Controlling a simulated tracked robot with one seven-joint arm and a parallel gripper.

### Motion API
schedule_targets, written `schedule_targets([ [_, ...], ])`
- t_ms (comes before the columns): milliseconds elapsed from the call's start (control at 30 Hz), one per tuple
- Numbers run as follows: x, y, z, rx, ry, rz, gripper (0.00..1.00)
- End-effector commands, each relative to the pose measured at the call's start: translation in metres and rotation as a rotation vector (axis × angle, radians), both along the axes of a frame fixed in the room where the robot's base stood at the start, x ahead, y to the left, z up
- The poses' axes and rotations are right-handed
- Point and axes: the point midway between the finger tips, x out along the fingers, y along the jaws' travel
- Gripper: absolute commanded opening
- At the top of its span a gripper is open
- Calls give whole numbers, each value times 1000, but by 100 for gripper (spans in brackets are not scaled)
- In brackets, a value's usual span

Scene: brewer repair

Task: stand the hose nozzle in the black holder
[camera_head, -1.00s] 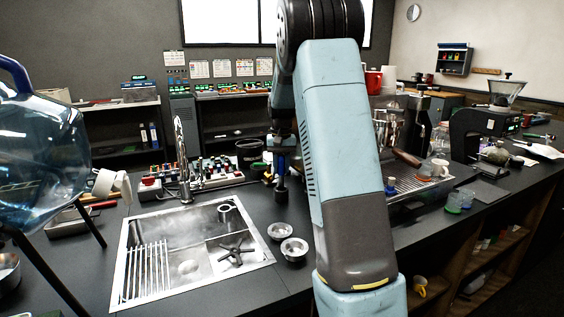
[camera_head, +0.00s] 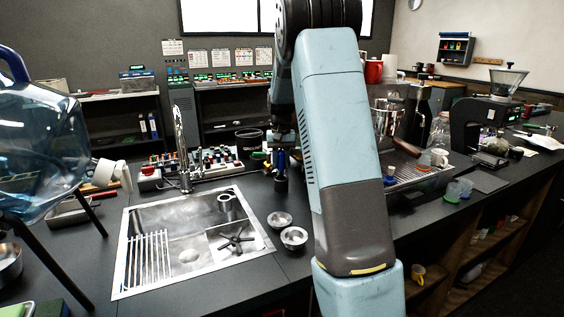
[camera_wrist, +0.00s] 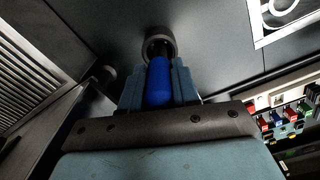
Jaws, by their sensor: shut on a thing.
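The blue hose nozzle (camera_wrist: 158,84) is between the two pale blue fingers of my gripper (camera_wrist: 158,92) in the wrist view, and they are shut on it. In the head view the nozzle (camera_head: 281,160) hangs upright below my gripper (camera_head: 281,148). The black holder (camera_wrist: 159,42) is a round dark piece right beyond the nozzle's end in the wrist view. In the head view the holder (camera_head: 281,184) is on the counter directly under the nozzle. Whether the nozzle's tip is inside it or just above it cannot be told.
A steel sink (camera_head: 190,240) with a tap (camera_head: 182,150) lies left of the holder. Two small metal bowls (camera_head: 293,238) stand in front. The espresso machine (camera_head: 412,175) is right, partly behind my arm.

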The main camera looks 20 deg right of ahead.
Motion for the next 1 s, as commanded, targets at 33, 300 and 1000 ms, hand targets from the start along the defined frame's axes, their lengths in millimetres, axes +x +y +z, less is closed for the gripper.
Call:
schedule_targets([
  [33,0,0,0,0,0,0,0],
  [300,-1,0,0,0,-1,0,0],
  [1000,-1,0,-5,0,0,0,0],
])
